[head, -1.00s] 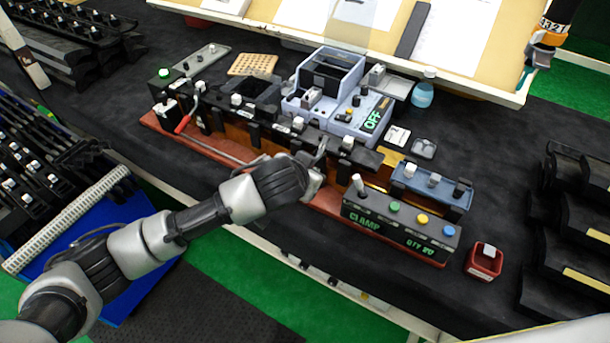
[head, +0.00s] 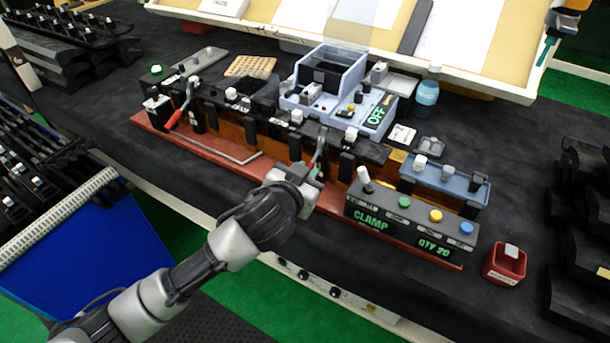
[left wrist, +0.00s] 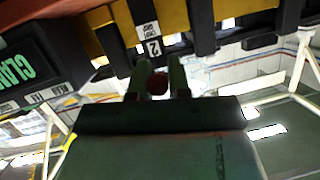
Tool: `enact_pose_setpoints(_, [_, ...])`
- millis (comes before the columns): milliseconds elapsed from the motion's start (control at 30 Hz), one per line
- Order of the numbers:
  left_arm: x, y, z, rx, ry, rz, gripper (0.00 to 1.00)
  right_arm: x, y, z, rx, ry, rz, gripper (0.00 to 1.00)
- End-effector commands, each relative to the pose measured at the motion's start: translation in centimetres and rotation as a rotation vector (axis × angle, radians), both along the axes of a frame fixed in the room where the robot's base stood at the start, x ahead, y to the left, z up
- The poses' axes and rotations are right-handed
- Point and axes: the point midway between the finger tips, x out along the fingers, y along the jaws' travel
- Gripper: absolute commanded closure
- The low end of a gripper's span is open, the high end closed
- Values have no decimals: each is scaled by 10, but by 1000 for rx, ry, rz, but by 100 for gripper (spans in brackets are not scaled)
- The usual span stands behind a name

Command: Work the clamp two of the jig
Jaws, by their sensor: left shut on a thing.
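The jig is a long red-brown base (head: 214,152) with black clamp blocks along an orange strip, on the dark bench. Clamp two's lever (head: 320,146) stands near the middle of the jig, above my left gripper (head: 312,181). In the left wrist view the fingers of my left gripper (left wrist: 158,84) are on either side of a round red handle end (left wrist: 158,83), shut on it, below a label "2" (left wrist: 153,47). My gripper hides most of the handle in the head view. Another clamp with a red handle (head: 172,119) is at the jig's left end. My right gripper is not in view.
The control box (head: 408,222) reading "CLAMP" and "QTY 20" stands just right of my gripper. A red cup (head: 505,264) sits farther right. A grey-blue machine reading "OFF" (head: 376,116) is behind the jig. Black racks (head: 585,200) stand at the right.

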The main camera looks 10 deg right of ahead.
Motion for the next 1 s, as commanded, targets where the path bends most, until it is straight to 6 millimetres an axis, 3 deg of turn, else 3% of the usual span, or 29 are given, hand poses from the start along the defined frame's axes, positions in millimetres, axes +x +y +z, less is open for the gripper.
enact_pose_setpoints(200, [0, 0, 1, -3, -1, 0, 100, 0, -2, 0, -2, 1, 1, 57])
enact_pose_setpoints(233, [0, 0, 1, -3, -1, 0, 81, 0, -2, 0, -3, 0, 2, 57])
enact_pose_setpoints(400, [0, 0, 0, -2, 0, -1, 57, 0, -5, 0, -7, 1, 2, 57])
enact_pose_setpoints(733, [-4, 2, 1, -2, 1, 0, 57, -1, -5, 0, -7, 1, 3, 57])
enact_pose_setpoints(1000, [-42, 22, 14, -4, 2, -2, 57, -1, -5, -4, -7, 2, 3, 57])
